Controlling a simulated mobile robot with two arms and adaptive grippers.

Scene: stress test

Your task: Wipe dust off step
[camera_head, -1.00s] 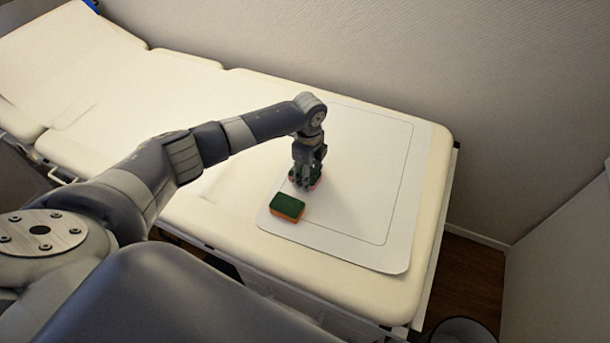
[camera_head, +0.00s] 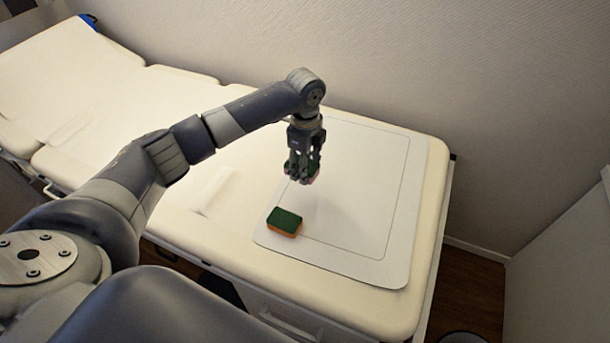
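My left gripper (camera_head: 302,180) is above a white mat (camera_head: 345,245) with a thin dark outline, on a cream padded bed. It is shut on a small green and pink sponge (camera_head: 314,174), mostly hidden behind the fingers; the sponge appears lifted clear of the mat. A second sponge (camera_head: 285,221), green on top and orange below, lies flat near the mat's front left corner, apart from the gripper. I see no distinct step, and I cannot make out dust on the mat. My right gripper is not in view.
The cream bed (camera_head: 180,90) stretches to the back left with a raised head part. A grey wall (camera_head: 420,60) runs behind it. Dark wooden floor (camera_head: 470,295) shows at the right. Most of the mat is clear.

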